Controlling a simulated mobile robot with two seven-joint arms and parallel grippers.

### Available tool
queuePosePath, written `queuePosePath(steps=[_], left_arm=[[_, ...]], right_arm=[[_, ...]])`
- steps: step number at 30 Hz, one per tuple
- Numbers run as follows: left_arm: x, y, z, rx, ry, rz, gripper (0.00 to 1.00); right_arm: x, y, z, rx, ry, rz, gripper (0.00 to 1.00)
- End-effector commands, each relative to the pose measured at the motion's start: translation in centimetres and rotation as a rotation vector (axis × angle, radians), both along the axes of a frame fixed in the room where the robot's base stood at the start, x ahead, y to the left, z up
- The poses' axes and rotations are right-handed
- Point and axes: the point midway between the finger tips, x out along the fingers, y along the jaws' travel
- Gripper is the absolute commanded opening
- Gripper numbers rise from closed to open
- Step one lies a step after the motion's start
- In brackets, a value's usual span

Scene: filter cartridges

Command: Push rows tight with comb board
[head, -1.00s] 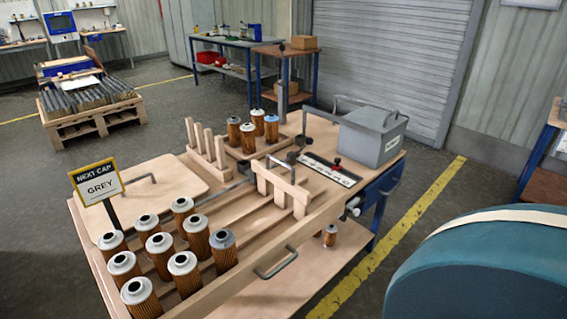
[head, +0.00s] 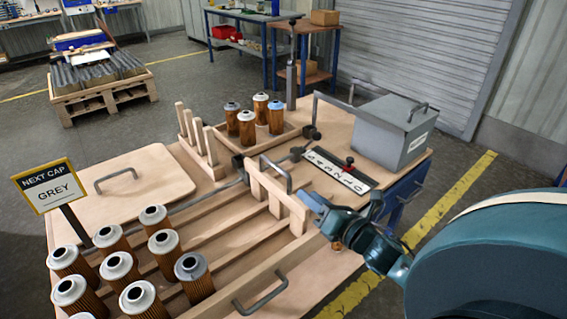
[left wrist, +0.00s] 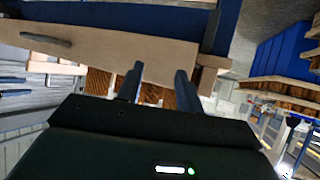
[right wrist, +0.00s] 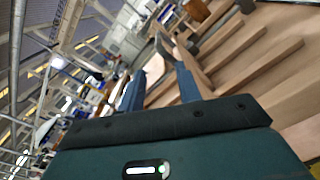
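The comb board (head: 268,187), pale wood with several teeth and a grey handle, stands across the wooden lanes (head: 225,235). Several pleated brown cartridges (head: 165,252) stand upright in rows at the near left; most have pale caps, and one at the right has a darker grey cap (head: 191,266). My right gripper (head: 312,200) is beside the comb board's right end; contact cannot be told. In the right wrist view its fingers (right wrist: 160,88) are apart with nothing seen held. My left gripper (left wrist: 157,85) shows only in its wrist view, fingers apart, near a wooden board edge.
A "NEXT CAP GREY" sign (head: 48,185) stands at the left beside a wooden lid (head: 130,180) with a handle. A grey box (head: 392,135) and labelled strip (head: 340,170) are at the right.

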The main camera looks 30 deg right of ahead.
Motion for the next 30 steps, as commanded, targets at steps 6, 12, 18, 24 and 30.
queuePosePath(steps=[6, 12, 18, 24, 30], left_arm=[[0.1, 0.2, 0.3, 0.005, -0.006, -0.002, 0.36], [0.1, 0.5, 0.5, 0.012, -0.004, 0.001, 0.36], [-0.1, 0.8, 0.0, 0.019, 0.012, 0.006, 0.36], [0.0, 0.7, 0.1, 0.013, 0.014, 0.016, 0.36], [0.0, 0.7, 0.2, 0.008, 0.016, 0.020, 0.36]], right_arm=[[1.1, -0.2, 0.4, -0.039, -0.015, 0.002, 0.34], [4.4, 0.0, 0.5, -0.037, -0.014, 0.001, 0.34], [8.3, 0.3, 0.6, -0.037, -0.015, 0.001, 0.34], [11.4, 0.6, 0.4, -0.035, -0.012, 0.000, 0.34], [13.0, 0.7, 0.3, -0.035, -0.011, 0.000, 0.34]])
